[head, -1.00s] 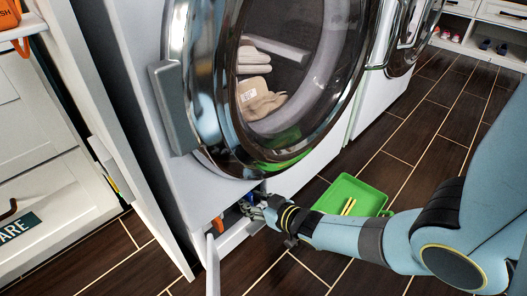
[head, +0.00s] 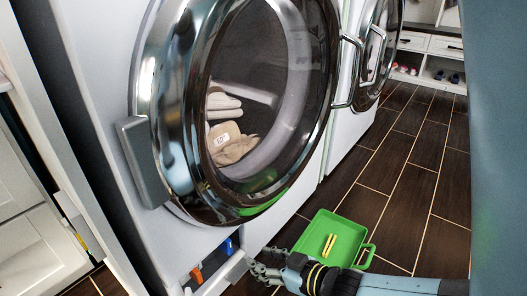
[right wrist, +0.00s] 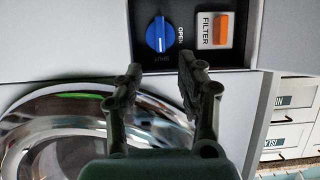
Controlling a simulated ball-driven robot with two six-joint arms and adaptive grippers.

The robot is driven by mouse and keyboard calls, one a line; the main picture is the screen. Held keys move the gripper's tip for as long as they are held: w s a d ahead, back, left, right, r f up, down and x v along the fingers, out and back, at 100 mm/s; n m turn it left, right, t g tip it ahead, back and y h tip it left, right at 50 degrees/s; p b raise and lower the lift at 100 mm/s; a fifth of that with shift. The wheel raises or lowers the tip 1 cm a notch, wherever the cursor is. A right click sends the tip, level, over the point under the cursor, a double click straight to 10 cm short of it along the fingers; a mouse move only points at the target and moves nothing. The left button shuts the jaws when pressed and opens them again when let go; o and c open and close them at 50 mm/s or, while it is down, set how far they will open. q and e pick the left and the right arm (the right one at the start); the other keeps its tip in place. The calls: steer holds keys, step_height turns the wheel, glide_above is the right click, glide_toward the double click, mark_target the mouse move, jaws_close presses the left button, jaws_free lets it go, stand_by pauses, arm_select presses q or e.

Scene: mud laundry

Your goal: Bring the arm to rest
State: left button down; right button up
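My right arm comes in from the right in the head view. Its gripper (head: 262,262) is by the lower front of the washing machine (head: 195,240), beside the low service recess and left of the green tray. In the right wrist view the gripper (right wrist: 160,75) has its two fingers apart, with nothing between them. Beyond the fingertips are a blue knob (right wrist: 160,34) marked OPEN and SHUT and an orange tab (right wrist: 223,30) on a FILTER label. My left gripper is not in view.
A green tray (head: 320,258) with yellow sticks (head: 329,244) lies on the dark plank floor near my right wrist. The round washer door (head: 185,190) bulges out above the gripper. White cabinets (head: 30,235) stand at left. Floor farther right is clear.

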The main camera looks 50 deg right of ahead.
stand_by(0.3)
